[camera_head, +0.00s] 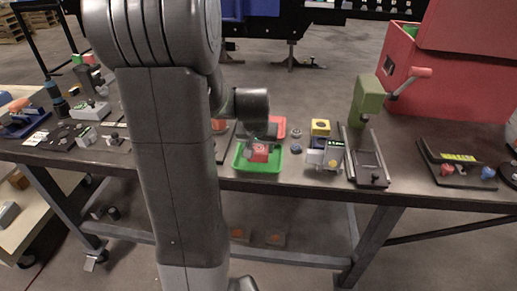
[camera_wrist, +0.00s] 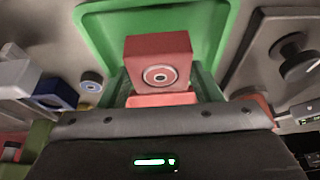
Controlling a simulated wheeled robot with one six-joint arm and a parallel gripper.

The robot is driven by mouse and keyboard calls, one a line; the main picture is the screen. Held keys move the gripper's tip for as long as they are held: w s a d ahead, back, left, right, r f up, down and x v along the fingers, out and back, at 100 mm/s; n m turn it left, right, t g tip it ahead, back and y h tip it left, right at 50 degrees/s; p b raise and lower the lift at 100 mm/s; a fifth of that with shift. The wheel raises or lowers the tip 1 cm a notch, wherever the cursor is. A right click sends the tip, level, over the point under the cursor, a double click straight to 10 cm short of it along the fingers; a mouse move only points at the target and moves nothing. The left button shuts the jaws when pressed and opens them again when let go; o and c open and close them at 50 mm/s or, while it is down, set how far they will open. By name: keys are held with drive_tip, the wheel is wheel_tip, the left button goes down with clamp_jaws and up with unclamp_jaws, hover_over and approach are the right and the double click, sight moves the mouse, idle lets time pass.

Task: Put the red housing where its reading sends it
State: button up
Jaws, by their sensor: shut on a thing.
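The red housing (camera_head: 260,150) is a small red block with a pale ring on one face. My gripper (camera_head: 259,141) is shut on it over the green tray (camera_head: 240,166). In the wrist view the housing (camera_wrist: 158,50) sits between the fingers, with the green tray (camera_wrist: 97,30) around and beyond it. I cannot tell whether the housing touches the tray floor.
A yellow block (camera_head: 320,128) stands behind the grey device. Further right are a green-topped press (camera_head: 368,100), a large red box (camera_head: 450,75) and a dark fixture (camera_head: 455,165) with knobs. Several small devices crowd the table's left. My arm hides part of the table.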

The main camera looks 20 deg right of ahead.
drive_tip(key=shift+f, duration=0.65)
drive_tip(key=o, duration=0.8)
drive_tip(key=shift+f, duration=0.2)
drive_tip(key=o, duration=0.4)
drive_tip(key=shift+o, duration=0.2)
drive_tip(key=shift+r, duration=0.15)
drive_tip(key=shift+r, duration=0.55)
drive_tip(key=v, duration=1.1)
drive_tip(key=shift+s, duration=0.15)
drive_tip(key=shift+f, duration=0.15)
